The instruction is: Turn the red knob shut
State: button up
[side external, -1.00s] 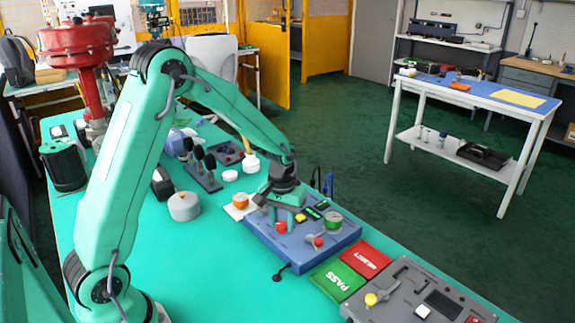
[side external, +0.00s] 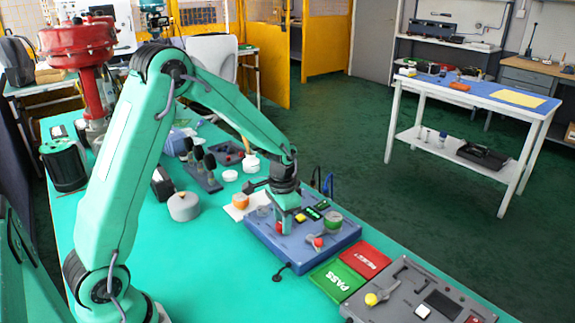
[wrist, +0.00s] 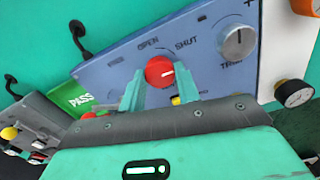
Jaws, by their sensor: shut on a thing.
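The red knob (wrist: 160,71) sits on a blue panel (wrist: 108,72) in the wrist view, near the printed words OPEN and SHUT. A pale pointer mark on the knob's face points to the right in that view. My gripper (wrist: 160,80) has one finger on each side of the knob and is shut on it. In the side view the blue panel (side external: 265,240) lies on the green bench, and my gripper (side external: 284,223) reaches down onto its left part. There the fingers partly hide the red knob.
A silver TRIM dial (wrist: 237,43) is close by on the same panel. A second red-tipped handle (side external: 317,242) and a green-topped round part (side external: 333,221) stand to the right. Green PASS (side external: 338,281) and red REJECT (side external: 365,259) plates lie beside the panel.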

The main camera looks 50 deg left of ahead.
jog(key=shift+r, duration=0.1)
jog(key=o, duration=1)
notch_tip(320, 180, up, 8)
jog(key=shift+f, duration=0.25)
jog(key=shift+r, duration=0.1)
